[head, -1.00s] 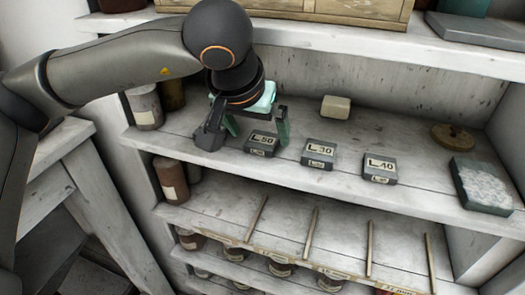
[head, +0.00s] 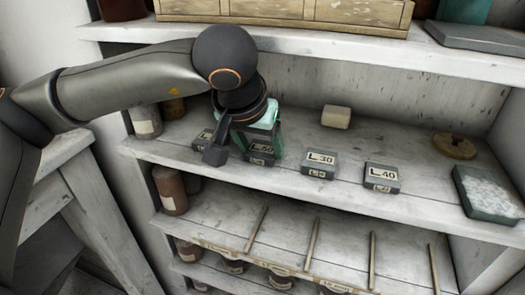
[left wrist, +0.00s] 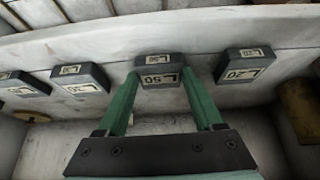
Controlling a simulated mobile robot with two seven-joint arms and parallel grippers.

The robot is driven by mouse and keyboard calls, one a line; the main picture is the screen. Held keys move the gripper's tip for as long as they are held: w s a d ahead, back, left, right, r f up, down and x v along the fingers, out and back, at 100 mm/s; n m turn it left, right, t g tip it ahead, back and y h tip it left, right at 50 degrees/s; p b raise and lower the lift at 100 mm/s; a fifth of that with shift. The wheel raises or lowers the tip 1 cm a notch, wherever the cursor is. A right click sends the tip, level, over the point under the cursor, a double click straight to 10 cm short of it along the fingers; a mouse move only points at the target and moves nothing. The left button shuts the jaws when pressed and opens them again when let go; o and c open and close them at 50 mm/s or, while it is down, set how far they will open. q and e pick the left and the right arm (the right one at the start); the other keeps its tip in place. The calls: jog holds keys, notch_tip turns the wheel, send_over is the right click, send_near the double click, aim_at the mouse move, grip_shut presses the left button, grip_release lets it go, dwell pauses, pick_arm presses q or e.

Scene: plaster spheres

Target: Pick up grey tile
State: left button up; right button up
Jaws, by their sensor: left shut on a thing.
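A small dark grey block labelled L.50 (head: 260,152) stands on the middle shelf (head: 225,176). My left gripper (head: 254,146) reaches down from above, with its green fingers on the two sides of this block. In the left wrist view, the fingers (left wrist: 160,76) hold the L.50 block (left wrist: 158,68) between their tips, its label facing up in the picture. The gripper is shut on it. I cannot tell any gap between block and shelf. The gripper hides part of the block in the head view. My right gripper is not in view.
Similar blocks stand close by: L.20 (head: 203,138) on the left, L.30 (head: 319,162) and L.40 (head: 381,177) on the right. A dark tile with a mottled grey top (head: 486,190) lies at the far right. A pale block (head: 337,117) sits behind. An upper shelf (head: 370,55) overhangs.

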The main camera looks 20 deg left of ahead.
pick_arm(q)
jog(key=c, duration=0.5)
jog(key=shift+r, duration=0.2)
